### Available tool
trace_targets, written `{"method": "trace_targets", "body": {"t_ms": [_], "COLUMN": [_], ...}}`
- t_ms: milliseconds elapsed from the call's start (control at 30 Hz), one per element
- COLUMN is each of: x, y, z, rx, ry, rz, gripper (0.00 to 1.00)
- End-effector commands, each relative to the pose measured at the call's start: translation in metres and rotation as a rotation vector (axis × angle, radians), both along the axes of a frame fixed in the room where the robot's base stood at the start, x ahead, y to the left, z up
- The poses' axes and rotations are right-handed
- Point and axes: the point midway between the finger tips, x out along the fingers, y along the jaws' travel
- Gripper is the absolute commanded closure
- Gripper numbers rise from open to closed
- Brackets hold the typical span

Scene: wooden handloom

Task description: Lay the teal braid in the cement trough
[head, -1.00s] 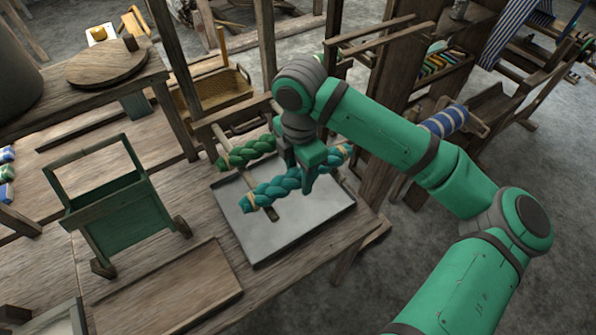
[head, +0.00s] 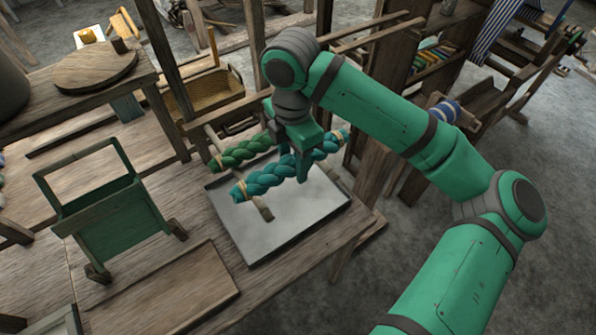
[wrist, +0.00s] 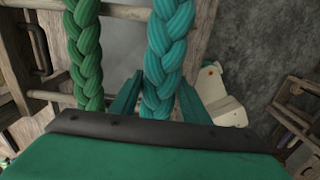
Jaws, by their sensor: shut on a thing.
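My gripper (head: 304,172) is shut on the teal braid (head: 268,181) near its middle. The braid is thick, with pale tan ties near its ends, and is held level above the rods of a wooden rack. In the wrist view, the teal braid (wrist: 168,45) runs between the two fingers (wrist: 160,98). A shallow grey tray with a pale floor, apparently the cement trough (head: 262,237), lies on the table below and in front of the braid. Its bare floor shows; its far part is hidden behind the braids and gripper.
A green braid (head: 243,152) rests on the rack's rods (head: 264,209), just behind the teal one. A green wooden stand (head: 112,215) is left of the trough. A flat wooden board (head: 165,297) lies in front. A basket (head: 207,98) stands behind.

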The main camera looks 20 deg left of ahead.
Motion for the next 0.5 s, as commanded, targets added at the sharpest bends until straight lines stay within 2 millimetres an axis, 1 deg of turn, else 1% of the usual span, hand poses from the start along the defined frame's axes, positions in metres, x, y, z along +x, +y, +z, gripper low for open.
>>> {"method": "trace_targets", "body": {"t_ms": [500], "x": [0.000], "y": [0.001], "z": [0.036], "rx": [0.001], "ry": [-0.001], "rz": [0.001], "gripper": [0.74]}}
